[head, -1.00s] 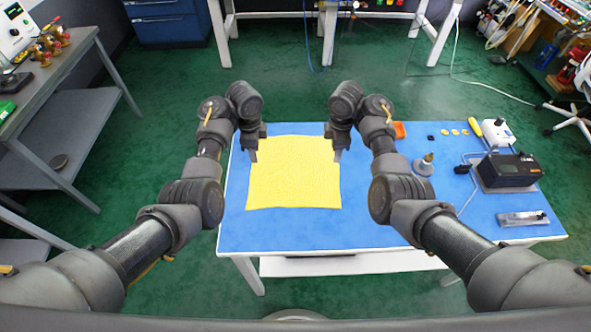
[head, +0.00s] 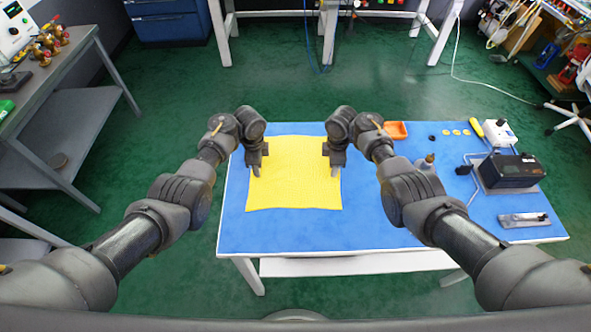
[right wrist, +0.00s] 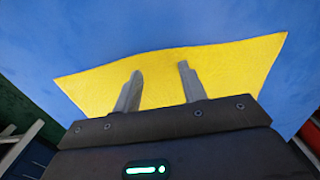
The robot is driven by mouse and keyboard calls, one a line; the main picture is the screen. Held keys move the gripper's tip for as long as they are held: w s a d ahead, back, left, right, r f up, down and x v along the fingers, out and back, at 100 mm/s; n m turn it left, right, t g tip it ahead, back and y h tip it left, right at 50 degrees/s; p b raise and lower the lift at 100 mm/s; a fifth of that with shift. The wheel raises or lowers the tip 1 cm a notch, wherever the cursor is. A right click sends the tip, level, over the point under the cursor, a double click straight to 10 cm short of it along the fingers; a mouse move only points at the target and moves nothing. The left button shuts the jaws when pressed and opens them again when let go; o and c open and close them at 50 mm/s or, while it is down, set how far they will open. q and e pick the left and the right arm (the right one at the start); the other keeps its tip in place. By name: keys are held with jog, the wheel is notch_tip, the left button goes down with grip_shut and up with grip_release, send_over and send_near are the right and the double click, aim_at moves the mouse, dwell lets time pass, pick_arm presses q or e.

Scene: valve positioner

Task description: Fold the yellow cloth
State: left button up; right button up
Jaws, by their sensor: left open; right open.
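The yellow cloth (head: 295,180) lies flat and spread out on the blue table top, roughly square. It also shows in the right wrist view (right wrist: 225,65), below the fingers. My left gripper (head: 256,172) is open over the cloth's left edge, in its upper half. My right gripper (head: 336,168) is open over the cloth's right edge at about the same height. In the right wrist view the two fingers of my right gripper (right wrist: 158,85) are apart with nothing between them but cloth beneath. Whether the fingertips touch the cloth I cannot tell.
The blue table (head: 300,232) is clear in front of the cloth. To the right are an orange tray (head: 397,130), several small yellow pieces, a black device (head: 508,171), a white box (head: 499,132) and a small clear-and-black item (head: 524,219). My right forearm passes close to these.

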pick_arm(q)
jog(key=shift+f, duration=0.25)
pick_arm(e)
jog(key=shift+f, duration=0.25)
pick_arm(q)
jog(key=shift+r, duration=0.1)
jog(key=shift+c, duration=0.4)
pick_arm(e)
jog(key=shift+r, duration=0.1)
jog(key=shift+c, duration=0.4)
pick_arm(q)
grip_shut()
pick_arm(e)
grip_shut()
pick_arm(q)
jog(key=shift+r, duration=0.1)
pick_arm(e)
jog(key=shift+r, duration=0.1)
